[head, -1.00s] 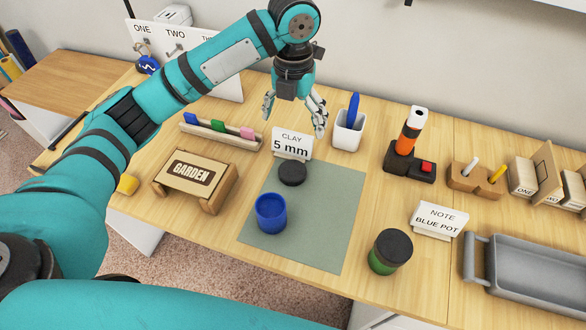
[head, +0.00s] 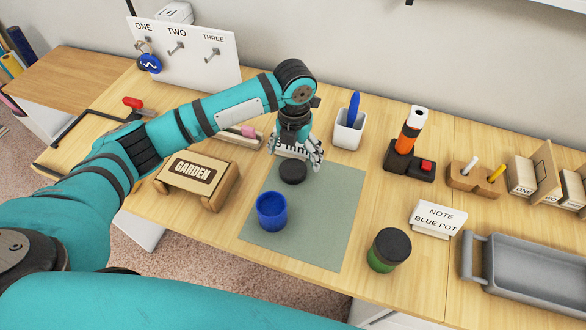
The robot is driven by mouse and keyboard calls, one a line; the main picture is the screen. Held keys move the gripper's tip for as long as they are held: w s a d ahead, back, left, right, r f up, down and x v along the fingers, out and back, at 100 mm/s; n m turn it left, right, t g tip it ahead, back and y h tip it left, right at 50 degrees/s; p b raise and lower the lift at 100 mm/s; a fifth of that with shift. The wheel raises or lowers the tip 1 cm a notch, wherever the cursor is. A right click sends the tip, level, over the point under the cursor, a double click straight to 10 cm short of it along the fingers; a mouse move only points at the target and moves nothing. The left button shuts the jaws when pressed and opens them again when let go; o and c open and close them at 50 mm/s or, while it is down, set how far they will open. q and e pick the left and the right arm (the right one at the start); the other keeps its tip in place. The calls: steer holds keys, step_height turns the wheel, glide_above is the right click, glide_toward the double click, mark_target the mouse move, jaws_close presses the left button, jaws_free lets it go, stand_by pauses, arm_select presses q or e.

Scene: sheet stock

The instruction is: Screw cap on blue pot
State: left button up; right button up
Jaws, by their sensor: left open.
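The blue pot (head: 272,212) stands upright and open on the grey-green mat (head: 325,225), with no cap on it. A black cap (head: 292,171) lies flat on the mat's back left part, behind the pot. My left gripper (head: 297,160) is open, pointing down close above and behind the cap, with its fingers spread. I cannot tell whether a finger touches the cap. The gripper hides part of the "CLAY 5 mm" card. My right gripper is not in view.
A green jar with a dark lid (head: 389,250) stands right of the mat. The "NOTE BLUE POT" card (head: 438,219) and grey tray (head: 530,270) are further right. The GARDEN sign stand (head: 197,178) is at left, a white pen cup (head: 349,130) behind.

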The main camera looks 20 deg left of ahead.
mark_target(293, 168)
arm_select(q)
steer(key=shift+s+a+f+p, duration=0.15)
steer(key=shift+f+p, duration=0.4)
steer(key=shift+f, duration=2.1)
steer(key=c, duration=0.9)
